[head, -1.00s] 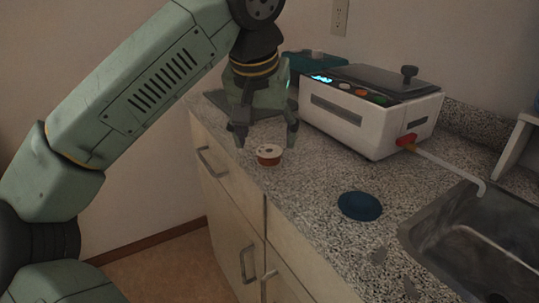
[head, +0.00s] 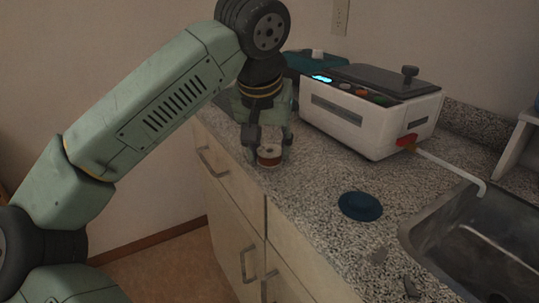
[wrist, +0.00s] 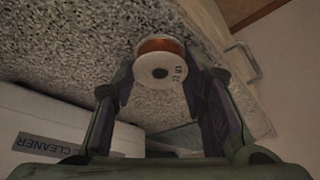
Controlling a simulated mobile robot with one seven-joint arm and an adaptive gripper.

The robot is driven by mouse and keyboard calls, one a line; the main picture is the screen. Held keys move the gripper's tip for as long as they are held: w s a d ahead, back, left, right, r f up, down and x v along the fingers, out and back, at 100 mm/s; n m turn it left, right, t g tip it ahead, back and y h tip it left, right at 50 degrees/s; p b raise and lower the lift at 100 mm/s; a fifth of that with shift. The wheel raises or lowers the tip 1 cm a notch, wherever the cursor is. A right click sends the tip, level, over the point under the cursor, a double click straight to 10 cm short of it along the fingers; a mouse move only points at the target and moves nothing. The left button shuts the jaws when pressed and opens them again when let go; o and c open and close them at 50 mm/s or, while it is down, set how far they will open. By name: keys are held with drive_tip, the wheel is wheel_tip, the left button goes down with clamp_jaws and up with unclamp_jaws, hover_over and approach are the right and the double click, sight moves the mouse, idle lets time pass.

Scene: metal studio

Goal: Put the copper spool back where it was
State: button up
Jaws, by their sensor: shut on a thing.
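The copper spool (head: 269,155) stands upright on the speckled countertop near its front edge. It has a pale top flange and copper-coloured winding. My gripper (head: 270,150) reaches down over it with one finger on each side. In the wrist view the spool (wrist: 158,66) sits between the fingertips of my gripper (wrist: 157,80), its pale round face with small dark marks toward the camera. The fingers are closed on it. I cannot tell whether the spool still touches the counter.
A white ultrasonic cleaner (head: 350,115) with a dark lid stands right of my gripper. A dark blue round dish (head: 360,206) lies on the counter (head: 315,205). A metal sink (head: 470,235) is at the right. A teal object (head: 310,62) stands at the back. Cabinet doors drop below the counter edge.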

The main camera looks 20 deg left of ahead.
drive_tip(key=c, duration=0.5)
